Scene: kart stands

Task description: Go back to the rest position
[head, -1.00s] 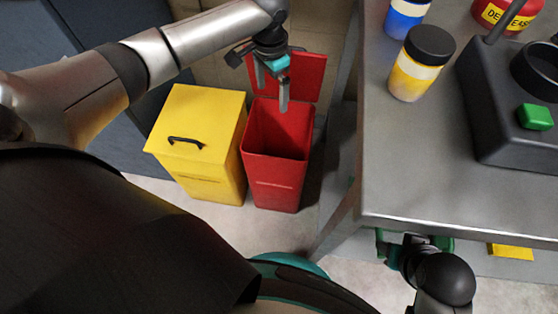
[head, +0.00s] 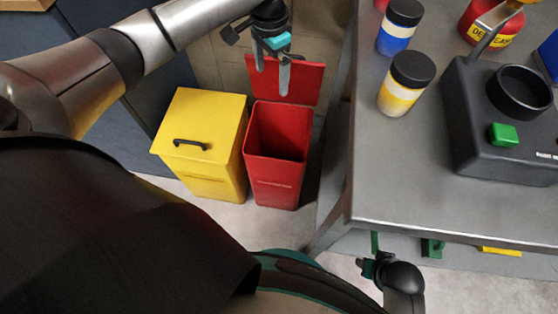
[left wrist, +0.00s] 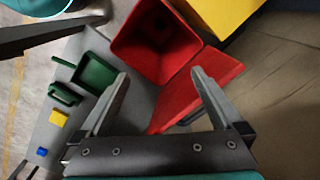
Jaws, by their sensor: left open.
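My left gripper (head: 271,78) is open and empty in the head view, in front of the raised lid of the red bin. The left wrist view shows its two fingers (left wrist: 159,75) apart with nothing between them. The red bin (head: 277,180) stands open below it, and it also shows in the left wrist view (left wrist: 145,72). Its inside is dark, and I make out nothing in it. My right gripper (head: 374,266) is low beside the table's front edge, small and partly hidden, so its jaws are unclear.
A yellow bin (head: 205,145) with a closed lid stands left of the red one. The metal table (head: 390,180) at right bears a yellow jar (head: 406,86), a blue jar (head: 399,28), a red container (head: 485,22) and a dark machine (head: 465,110) with a green button.

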